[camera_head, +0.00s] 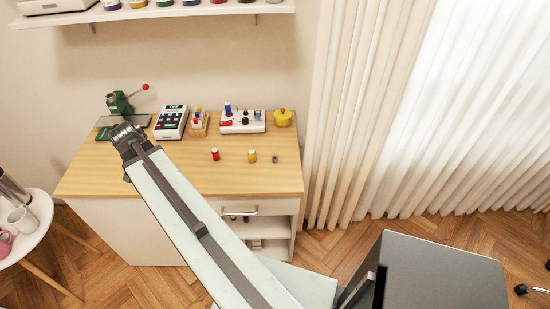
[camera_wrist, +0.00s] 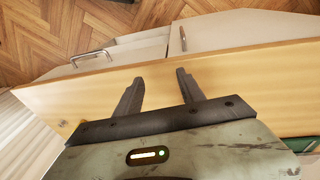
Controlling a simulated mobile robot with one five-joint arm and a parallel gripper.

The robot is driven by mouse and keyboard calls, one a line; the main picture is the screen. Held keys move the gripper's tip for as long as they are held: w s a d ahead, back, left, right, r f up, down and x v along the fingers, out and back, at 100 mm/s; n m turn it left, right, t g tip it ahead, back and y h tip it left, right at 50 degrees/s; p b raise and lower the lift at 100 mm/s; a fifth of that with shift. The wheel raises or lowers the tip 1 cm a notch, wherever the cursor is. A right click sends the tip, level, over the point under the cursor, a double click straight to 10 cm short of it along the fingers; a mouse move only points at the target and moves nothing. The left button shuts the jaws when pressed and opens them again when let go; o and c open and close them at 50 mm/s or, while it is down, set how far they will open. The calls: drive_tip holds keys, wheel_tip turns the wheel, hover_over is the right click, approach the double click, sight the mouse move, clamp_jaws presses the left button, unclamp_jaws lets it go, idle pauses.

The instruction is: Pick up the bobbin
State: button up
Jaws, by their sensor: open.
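A small grey-brown piece that looks like the bobbin (camera_head: 275,159) stands on the wooden tabletop (camera_head: 200,182), near its right side. A yellow spool (camera_head: 252,156) and a red spool (camera_head: 215,154) stand in a row to its left. My gripper (camera_wrist: 159,76) is open and empty in the wrist view, with the table's front edge beyond its fingers. In the head view my arm's end is over the left part of the table, well left of the bobbin; the fingers are not clear there.
A shelf (camera_head: 150,12) hangs above. Curtains (camera_head: 345,110) hang at right.

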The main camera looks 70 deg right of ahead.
sight(274, 158)
drive_tip(key=s+d+m, duration=0.2)
drive_tip(key=s+d, duration=0.2)
drive_tip(key=d, duration=0.1)
drive_tip(key=s+d+r+m+g, duration=0.1)
drive_tip(key=s+d+m, duration=0.2)
drive_tip(key=s+d, duration=0.1)
drive_tip(key=s+d+m, duration=0.3)
drive_tip(key=s+d, duration=0.1)
drive_tip(key=d, duration=0.3)
drive_tip(key=shift+r+h+p, duration=0.3)
drive_tip(key=shift+h, duration=0.1)
drive_tip(key=s+d+r+m+g, duration=0.1)
drive_tip(key=s+d+m, duration=0.35)
drive_tip(key=s, duration=0.25)
drive_tip(key=s+d+m+g, duration=0.1)
drive_tip(key=s+d+m, duration=0.35)
drive_tip(key=s, duration=0.35)
drive_tip(key=shift+n, duration=0.5)
drive_tip(key=b+x, duration=0.4)
drive_tip(key=x, duration=0.1)
drive_tip(key=b+x, duration=0.3)
drive_tip(key=shift+w+d, duration=0.25)
drive_tip(key=shift+w, duration=0.2)
drive_tip(key=shift+r, duration=0.2)
clamp_jaws()
